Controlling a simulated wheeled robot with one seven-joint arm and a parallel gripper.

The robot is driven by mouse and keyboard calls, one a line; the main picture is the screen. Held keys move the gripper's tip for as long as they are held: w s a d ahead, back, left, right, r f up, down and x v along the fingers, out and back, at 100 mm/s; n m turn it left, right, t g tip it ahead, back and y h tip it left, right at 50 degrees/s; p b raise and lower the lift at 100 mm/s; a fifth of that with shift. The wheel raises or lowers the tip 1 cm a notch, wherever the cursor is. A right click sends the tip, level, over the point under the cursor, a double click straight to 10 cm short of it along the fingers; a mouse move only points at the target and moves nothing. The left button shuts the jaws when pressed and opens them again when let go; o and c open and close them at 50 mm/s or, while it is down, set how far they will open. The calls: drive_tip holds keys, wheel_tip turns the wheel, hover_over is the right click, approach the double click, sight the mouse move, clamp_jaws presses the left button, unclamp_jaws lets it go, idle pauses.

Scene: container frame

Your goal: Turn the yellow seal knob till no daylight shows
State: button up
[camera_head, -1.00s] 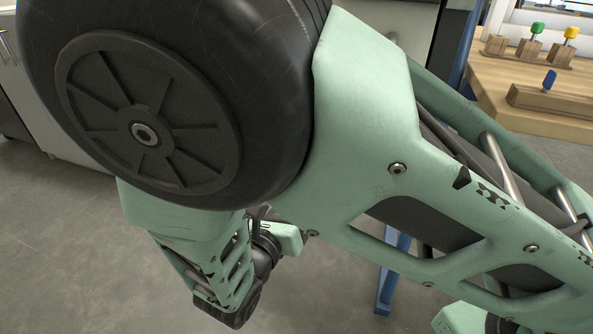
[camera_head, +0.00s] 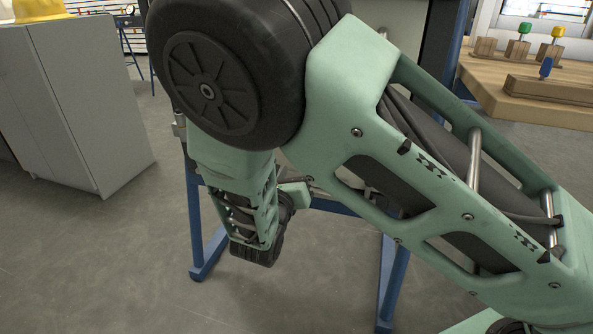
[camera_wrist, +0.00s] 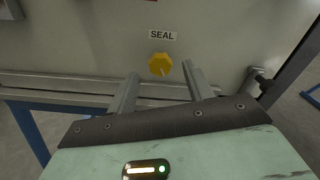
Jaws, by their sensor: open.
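The yellow seal knob (camera_wrist: 160,64) shows in the wrist view, on a pale grey panel (camera_wrist: 75,40) just below a white label (camera_wrist: 162,35) reading SEAL. A thin pale mark shows on its lower face. My gripper (camera_wrist: 158,78) is open, its two grey fingers pointing toward the panel on either side of the knob's lower edge in the picture. The fingers look short of the knob, with no contact visible. In the head view my arm covers the panel, and the knob and gripper fingers are hidden. I cannot tell whether daylight shows at the seal.
A blue frame (camera_head: 199,240) stands behind my arm. A wooden bench (camera_head: 535,110) at the right holds wooden blocks with green, yellow and blue handles. A grey cabinet (camera_head: 60,100) stands at the left. A metal latch (camera_wrist: 257,82) is right of the knob in the wrist view.

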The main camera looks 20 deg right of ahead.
drive_tip(key=x, duration=0.3)
drive_tip(key=shift+w+b, duration=0.1)
drive_tip(key=shift+b, duration=0.25)
drive_tip(key=c, duration=1)
drive_tip(key=shift+o, duration=0.2)
drive_tip(key=shift+r+m+p, duration=0.2)
drive_tip(key=shift+m+p, duration=0.8)
drive_tip(key=shift+p, duration=0.05)
drive_tip(key=shift+d+f+m+p, duration=0.15)
drive_tip(key=shift+m+p, duration=0.2)
drive_tip(key=shift+m, duration=0.45)
drive_tip(key=o, duration=1)
drive_tip(key=shift+c, duration=0.2)
